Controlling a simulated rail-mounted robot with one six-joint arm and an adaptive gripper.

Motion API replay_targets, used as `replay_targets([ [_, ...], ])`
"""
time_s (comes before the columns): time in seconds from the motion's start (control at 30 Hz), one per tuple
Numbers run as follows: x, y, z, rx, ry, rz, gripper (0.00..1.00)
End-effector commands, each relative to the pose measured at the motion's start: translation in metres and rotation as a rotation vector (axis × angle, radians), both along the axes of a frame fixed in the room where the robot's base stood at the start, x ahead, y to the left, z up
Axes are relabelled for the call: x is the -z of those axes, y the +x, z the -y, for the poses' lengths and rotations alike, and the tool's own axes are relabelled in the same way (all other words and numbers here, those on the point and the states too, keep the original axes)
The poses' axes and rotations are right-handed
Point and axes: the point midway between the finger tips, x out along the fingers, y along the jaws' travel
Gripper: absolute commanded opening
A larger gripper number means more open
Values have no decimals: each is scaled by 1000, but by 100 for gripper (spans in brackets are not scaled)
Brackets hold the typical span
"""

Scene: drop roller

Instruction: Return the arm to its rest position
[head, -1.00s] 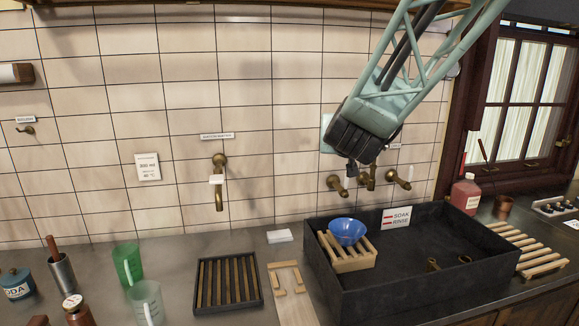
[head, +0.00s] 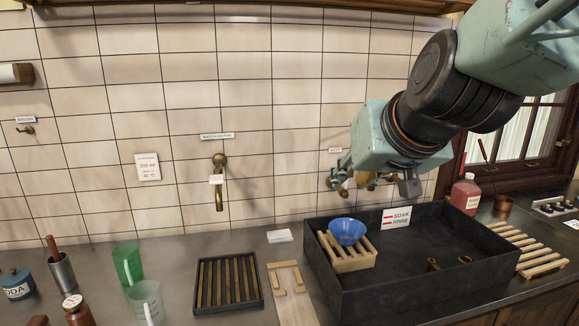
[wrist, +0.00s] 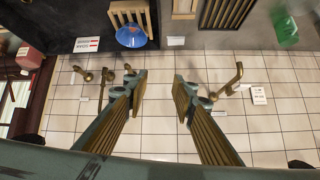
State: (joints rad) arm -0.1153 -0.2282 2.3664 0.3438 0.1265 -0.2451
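My gripper (head: 376,182) hangs in front of the tiled wall, above the back of the dark sink and a little right of the blue bowl. In the wrist view my gripper (wrist: 159,95) shows two wood-lined fingers spread well apart, with nothing between them. Only wall tiles show in the gap. My wrist and arm come in from the upper right of the head view and hide part of the taps and window.
A blue bowl (head: 347,231) sits on a slatted wooden rack (head: 352,263) inside the dark sink (head: 360,292). Brass taps (wrist: 108,76) project from the wall close to the fingers. A red bottle (head: 465,195) stands behind the sink's right side.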

Motion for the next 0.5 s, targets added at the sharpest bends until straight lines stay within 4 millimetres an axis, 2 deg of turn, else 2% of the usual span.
replay_targets([
  [0.5, 34, -144, 26, -23, -35, -235, 24],
])
